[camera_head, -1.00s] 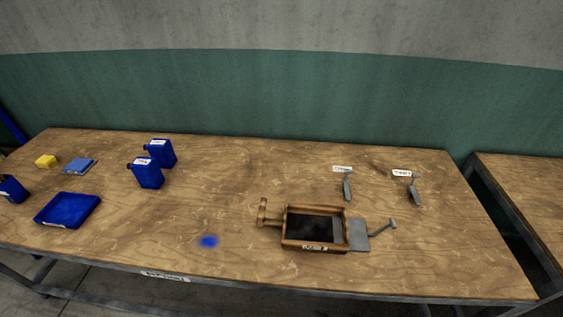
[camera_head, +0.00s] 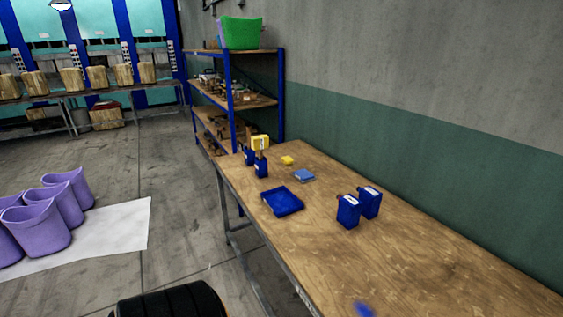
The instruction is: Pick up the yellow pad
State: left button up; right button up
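The yellow pad (camera_head: 287,160) is a small yellow block lying flat near the far end of the wooden table (camera_head: 420,240). A flat blue pad (camera_head: 304,175) lies close to it, nearer to me and to the right. Neither of my grippers is in view.
A blue tray (camera_head: 282,201) and two dark blue canisters (camera_head: 348,211) (camera_head: 369,202) stand nearer on the table. More blue containers (camera_head: 260,167) stand at its far left corner, with a yellow-topped item (camera_head: 260,142). Behind is a shelf rack (camera_head: 232,105); purple bins (camera_head: 65,205) stand left.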

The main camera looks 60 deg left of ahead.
aim_at(286, 160)
jog(key=u, duration=1.8)
